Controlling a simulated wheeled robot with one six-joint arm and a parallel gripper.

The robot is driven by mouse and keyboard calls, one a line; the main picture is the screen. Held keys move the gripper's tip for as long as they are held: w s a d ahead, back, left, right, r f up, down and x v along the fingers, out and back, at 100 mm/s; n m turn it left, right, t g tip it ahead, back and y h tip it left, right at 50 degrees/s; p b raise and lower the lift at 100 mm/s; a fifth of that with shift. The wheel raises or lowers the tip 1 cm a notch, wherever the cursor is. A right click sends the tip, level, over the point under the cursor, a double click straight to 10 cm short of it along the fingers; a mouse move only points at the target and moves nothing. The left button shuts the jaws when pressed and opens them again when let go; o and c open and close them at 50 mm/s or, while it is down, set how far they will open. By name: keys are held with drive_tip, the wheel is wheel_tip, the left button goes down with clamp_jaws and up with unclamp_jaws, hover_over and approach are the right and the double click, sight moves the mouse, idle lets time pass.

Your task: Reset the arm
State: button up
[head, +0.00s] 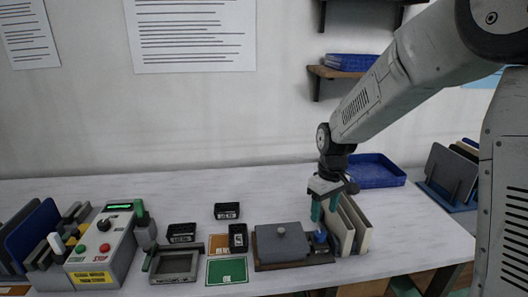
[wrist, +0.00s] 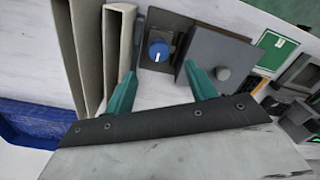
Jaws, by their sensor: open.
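My gripper (head: 324,207) points down over the right part of the table, above the blue knob (head: 319,236) and beside the upright cream panels (head: 349,226). In the wrist view its two green fingers (wrist: 162,92) stand apart with nothing between them. The blue knob (wrist: 159,50) is beyond the fingertips there, on a dark base. A grey lidded box (head: 282,243) with a round knob sits left of my gripper; its lid (wrist: 218,65) also shows in the wrist view. The cream panels (wrist: 118,50) stand close to one finger.
A blue tray (head: 376,171) lies behind the gripper, and a rack of grey panels (head: 452,172) stands at the right. A control box (head: 100,247), small black bins (head: 227,211) and a green card (head: 227,271) are to the left. The back left of the table is clear.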

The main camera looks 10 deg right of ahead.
drive_tip(key=s+d+r+m, duration=0.1)
drive_tip(key=s+r+m, duration=0.1)
drive_tip(key=s+r, duration=0.95)
drive_tip(key=s+r+m, duration=0.1)
drive_tip(key=s, duration=0.8)
drive_tip(key=s+d+r+m+t, duration=0.1)
drive_tip(key=s+m, duration=0.1)
drive_tip(key=s, duration=0.7)
drive_tip(key=shift+s+d+r+t, duration=0.2)
drive_tip(key=shift+d+r+t, duration=0.05)
drive_tip(key=shift+r+t, duration=0.1)
